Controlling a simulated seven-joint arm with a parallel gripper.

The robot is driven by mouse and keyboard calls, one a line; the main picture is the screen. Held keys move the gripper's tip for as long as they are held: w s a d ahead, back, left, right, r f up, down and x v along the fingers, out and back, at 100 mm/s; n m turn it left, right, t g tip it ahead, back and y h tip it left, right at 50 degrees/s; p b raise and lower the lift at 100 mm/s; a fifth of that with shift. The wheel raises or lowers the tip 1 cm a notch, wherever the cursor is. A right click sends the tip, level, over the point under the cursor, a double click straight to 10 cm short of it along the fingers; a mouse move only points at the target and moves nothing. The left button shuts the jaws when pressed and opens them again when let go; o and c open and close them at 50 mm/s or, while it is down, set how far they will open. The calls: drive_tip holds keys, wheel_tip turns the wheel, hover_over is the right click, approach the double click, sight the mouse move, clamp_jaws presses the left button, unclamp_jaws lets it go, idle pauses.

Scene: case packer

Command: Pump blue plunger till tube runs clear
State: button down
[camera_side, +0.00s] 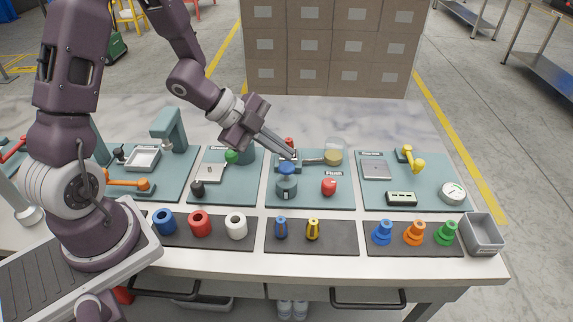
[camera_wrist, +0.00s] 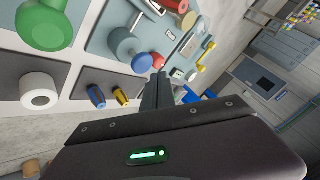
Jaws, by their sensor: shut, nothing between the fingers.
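The blue plunger (camera_side: 286,168) is a round blue cap on top of a grey pump body (camera_side: 286,187), on the teal panel (camera_side: 310,200) marked Flush. A thin tube (camera_side: 312,160) runs toward a clear beaker (camera_side: 333,152) holding yellowish liquid. My gripper (camera_side: 294,155) is shut and empty. Its fingertips are just above and behind the plunger in the side view; I cannot tell whether they touch it. In the wrist view the shut fingers (camera_wrist: 157,92) point up toward the panels. The liquid colour inside the tube is too small to tell.
A red knob (camera_side: 329,186) sits right of the pump. A green knob (camera_side: 232,156) stands on the panel to the left. Blue and yellow pegs (camera_side: 313,229) stand on the dark mat in front. A grey bin (camera_side: 482,234) is at the right edge.

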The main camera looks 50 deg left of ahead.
sight(282, 166)
drive_tip(key=shift+r, duration=2.3)
drive_tip(key=s+a+r+n+t+y, duration=0.1)
drive_tip(key=s+a+r+n+y, duration=0.25)
drive_tip(key=r+n+y, duration=0.2)
drive_tip(key=s+a+r+n+t+y, duration=0.1)
drive_tip(key=s+a+r+n+y, duration=0.1)
drive_tip(key=a+r+n+y, duration=0.4)
drive_tip(key=s+d+n+g+h, duration=0.1)
drive_tip(key=s+d+n+h, duration=0.1)
drive_tip(key=s+d, duration=0.3)
drive_tip(key=s+d+n+g+h, duration=0.2)
drive_tip(key=s+d, duration=0.3)
drive_tip(key=s, duration=0.7)
drive_tip(key=shift+d+r+n+g+h, duration=0.15)
drive_tip(key=shift+d+n+g+h, duration=0.15)
drive_tip(key=shift+n+h, duration=0.45)
drive_tip(key=shift+w, duration=0.1)
